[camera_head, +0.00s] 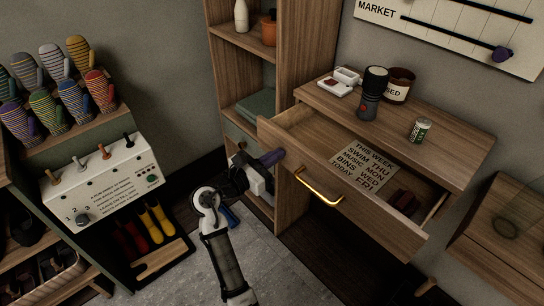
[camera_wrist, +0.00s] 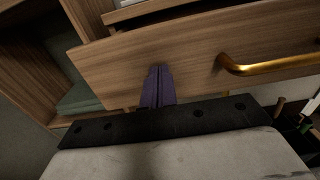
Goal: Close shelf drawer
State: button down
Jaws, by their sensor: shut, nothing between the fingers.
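The wooden shelf drawer (camera_head: 342,190) is pulled far out, and its inside shows in the head view. A brass handle (camera_head: 319,187) is on its front. A printed card (camera_head: 365,165) and a small dark red item (camera_head: 404,202) lie inside. My gripper (camera_head: 273,157) is shut and empty, at the left part of the drawer front. In the wrist view its purple fingers (camera_wrist: 158,86) lie against or just before the front panel (camera_wrist: 180,50), left of the handle (camera_wrist: 268,65). I cannot tell whether they touch it.
A black flashlight (camera_head: 372,92), a jar (camera_head: 398,85) and a small green can (camera_head: 420,130) stand on the unit's top. A tall shelf (camera_head: 292,60) stands left of the drawer. A wooden cabinet (camera_head: 510,235) is at right. Grey carpet (camera_head: 275,275) lies below.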

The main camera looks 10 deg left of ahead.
aim_at(311, 143)
jog(key=p+x, duration=0.5)
jog(key=x, duration=0.8)
jog(key=shift+w+d+r+p, duration=0.1)
jog(key=shift+w+d+p, duration=0.15)
jog(key=shift+p, duration=0.1)
jog(key=shift+r, duration=0.1)
jog(key=shift+d+r, duration=0.1)
jog(key=shift+d, duration=0.05)
